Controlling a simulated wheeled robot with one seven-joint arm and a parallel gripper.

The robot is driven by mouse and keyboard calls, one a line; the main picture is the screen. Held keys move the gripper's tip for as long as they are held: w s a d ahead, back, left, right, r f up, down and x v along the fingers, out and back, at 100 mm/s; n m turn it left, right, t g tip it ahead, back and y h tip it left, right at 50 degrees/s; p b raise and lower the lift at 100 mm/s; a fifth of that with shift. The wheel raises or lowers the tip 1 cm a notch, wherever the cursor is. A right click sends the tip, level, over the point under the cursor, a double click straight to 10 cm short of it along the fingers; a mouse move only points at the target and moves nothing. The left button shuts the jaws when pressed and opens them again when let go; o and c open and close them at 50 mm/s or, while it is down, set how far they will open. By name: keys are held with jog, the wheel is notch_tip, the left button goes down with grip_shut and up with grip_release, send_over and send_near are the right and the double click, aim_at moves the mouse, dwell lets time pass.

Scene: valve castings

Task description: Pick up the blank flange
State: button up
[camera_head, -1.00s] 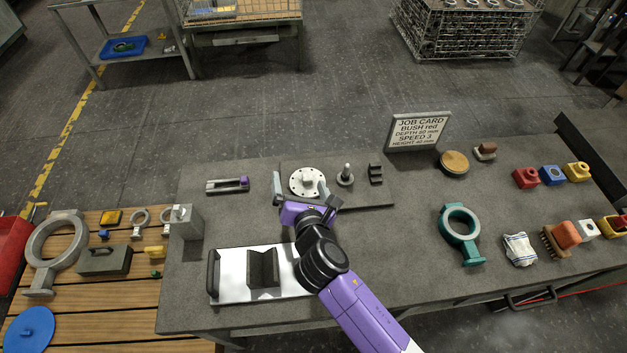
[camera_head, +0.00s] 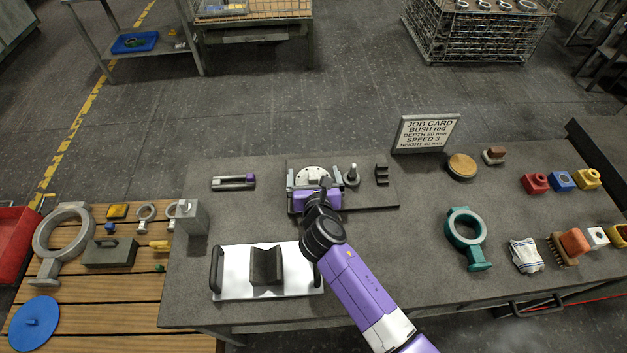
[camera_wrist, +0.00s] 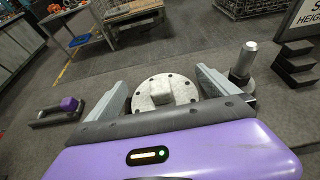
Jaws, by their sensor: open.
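The blank flange (camera_head: 312,176) is a pale round disc with bolt holes and a square boss, lying on the dark grey bench. It also shows in the wrist view (camera_wrist: 182,87) between my finger pads. My gripper (camera_head: 312,178) is open, with one finger on each side of the flange's boss. The wrist view shows my gripper's fingers (camera_wrist: 168,92) apart, with the boss (camera_wrist: 160,91) between them and not visibly touched. My gripper hides the near part of the flange in the head view.
A stud on a round base (camera_head: 352,175) and a black stepped block (camera_head: 382,175) stand just right of the flange. A purple-ended tool (camera_head: 234,182) lies left. A white plate with a V-block (camera_head: 230,274) is nearer. The job card (camera_head: 425,133) stands behind.

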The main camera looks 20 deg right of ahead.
jog(key=shift+w, duration=0.15)
jog(key=shift+f, duration=0.15)
jog(key=c, duration=2.1)
grip_shut()
jog(key=shift+s+f, duration=0.2)
jog(key=shift+f, duration=0.05)
jog(key=shift+r, duration=0.1)
